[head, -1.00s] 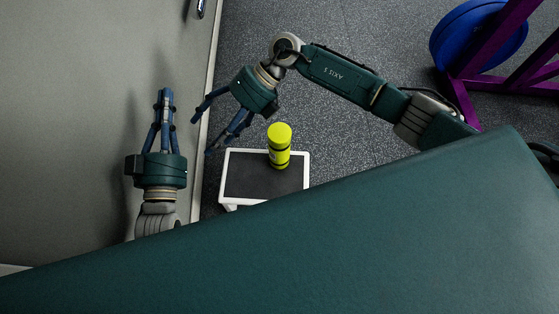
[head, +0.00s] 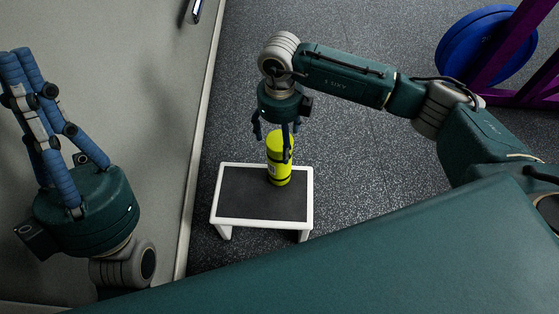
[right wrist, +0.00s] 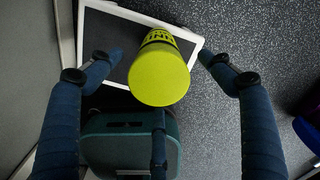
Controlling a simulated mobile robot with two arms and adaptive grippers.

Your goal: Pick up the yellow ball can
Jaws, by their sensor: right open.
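The yellow ball can (head: 281,173) stands upright on a low step with a white rim (head: 217,193) and dark top. It also shows in the right wrist view (right wrist: 160,78), its lid toward the camera.
A grey wall (head: 150,110) runs along the left, close to the step. A blue weight plate (head: 485,42) and purple rack (head: 505,60) stand at the upper right. Speckled floor (head: 350,150) around the step is clear.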

